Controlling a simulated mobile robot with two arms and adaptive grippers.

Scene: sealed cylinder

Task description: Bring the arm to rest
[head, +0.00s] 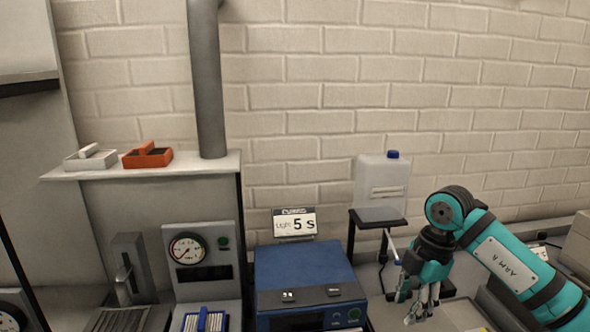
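My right arm (515,265), teal and black with a white label, comes in from the lower right. Its gripper (422,308) hangs fingers down, in front of a small black stand and just right of the blue box-shaped device. The fingers are small and overlap in this view, so I cannot tell whether they are open or shut. I see no object clearly held in them. My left gripper is not in view.
A blue device (305,270) carries a "5 s" sign (295,222). A white jug with a blue cap (381,187) stands on the black stand (378,218). A gauge panel (200,262) is at left, below a shelf (140,170) with grey and orange trays (147,158).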

